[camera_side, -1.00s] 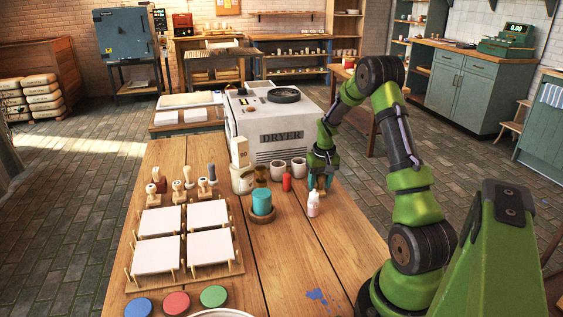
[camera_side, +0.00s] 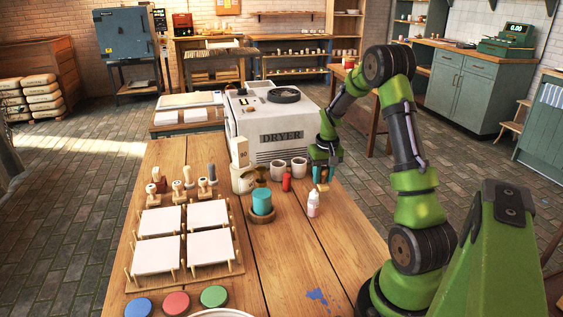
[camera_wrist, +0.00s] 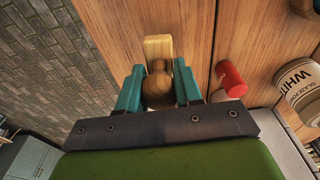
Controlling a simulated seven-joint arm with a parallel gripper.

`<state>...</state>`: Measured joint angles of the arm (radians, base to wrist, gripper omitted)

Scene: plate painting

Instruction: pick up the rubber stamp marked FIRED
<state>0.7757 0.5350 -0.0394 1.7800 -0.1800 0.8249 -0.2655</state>
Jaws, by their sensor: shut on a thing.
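My gripper (camera_side: 320,174) is near the back right of the wooden table, in front of the dryer. In the wrist view, its two teal fingers (camera_wrist: 158,88) are shut on the round wooden handle of a stamp (camera_wrist: 157,84). The stamp's pale wooden block (camera_wrist: 158,46) sticks out beyond the fingers, and it also shows below them in the side view (camera_side: 321,187). The stamp appears slightly above the table, though the gap is hard to see. No marking on it is legible, and its printing face is hidden.
The dryer (camera_side: 275,125) is behind. A teal cylinder (camera_side: 262,202), several other stamps (camera_side: 187,176) and white tiles (camera_side: 210,246) are to the left. The front right tabletop is mostly clear.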

